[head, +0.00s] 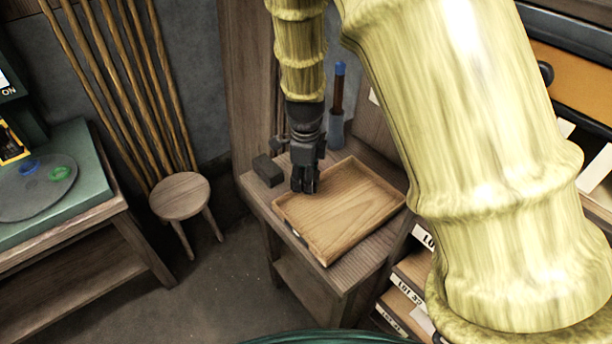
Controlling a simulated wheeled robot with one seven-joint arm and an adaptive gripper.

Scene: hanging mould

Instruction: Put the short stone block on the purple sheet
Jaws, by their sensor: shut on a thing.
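My gripper (305,187) points down over the back left part of a wooden tray (375,222). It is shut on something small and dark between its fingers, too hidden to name. A dark grey block (268,170) lies on the wooden stand just left of my gripper, apart from it. I cannot tell whether this is the short stone block or another one. No purple sheet shows in this view.
A blue-capped bottle (338,105) stands behind the tray. The wooden stand (345,270) has bare edges around the tray. A round stool (180,195), long poles (120,85) and a green-topped table (85,155) with a grey palette (38,188) are at left. Labelled drawers (405,290) are at right.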

